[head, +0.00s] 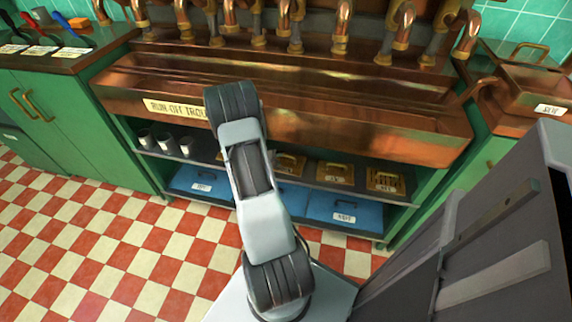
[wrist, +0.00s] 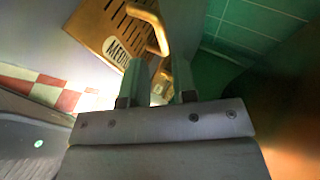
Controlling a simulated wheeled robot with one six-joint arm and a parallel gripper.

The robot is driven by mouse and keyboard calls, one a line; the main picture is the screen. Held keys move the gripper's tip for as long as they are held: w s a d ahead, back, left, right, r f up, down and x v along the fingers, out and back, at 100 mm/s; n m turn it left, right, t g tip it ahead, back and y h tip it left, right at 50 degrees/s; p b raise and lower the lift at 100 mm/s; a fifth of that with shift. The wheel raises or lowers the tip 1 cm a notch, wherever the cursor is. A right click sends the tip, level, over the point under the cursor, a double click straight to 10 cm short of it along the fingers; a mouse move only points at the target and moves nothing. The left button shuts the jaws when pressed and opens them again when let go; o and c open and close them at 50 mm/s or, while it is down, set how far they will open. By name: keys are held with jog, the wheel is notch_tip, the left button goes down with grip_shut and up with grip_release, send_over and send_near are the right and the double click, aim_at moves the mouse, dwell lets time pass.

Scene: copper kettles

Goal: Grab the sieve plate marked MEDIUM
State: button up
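In the wrist view, a brass slotted sieve plate (wrist: 100,22) shows at the upper left. A round pale label on it reads MEDI, with the rest cut off by my gripper. Its raised brass handle (wrist: 150,25) is just beyond and beside the fingers. My gripper (wrist: 165,72) has its two fingers apart, with a gap between them; I see no grip on the handle. In the head view, brass plates sit on the upper shelf below the trough, including a middle one (head: 335,173) and a right one (head: 385,181). Their labels are too small to read, and my arm hides my gripper.
A copper trough (head: 400,125) overhangs the shelf (head: 330,187). Grey cups (head: 165,143) stand at the shelf's left. Blue bins (head: 343,213) fill the lower level. Green cabinets (head: 75,130) flank the left side. The checkered floor in front is clear.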

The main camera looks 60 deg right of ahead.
aim_at(285, 155)
jog(key=shift+b+x, duration=0.85)
jog(key=shift+x, duration=2)
jog(key=shift+d+r, duration=0.1)
jog(key=shift+r, duration=0.05)
jog(key=shift+c, duration=0.3)
grip_shut()
jog(key=shift+r, duration=0.1)
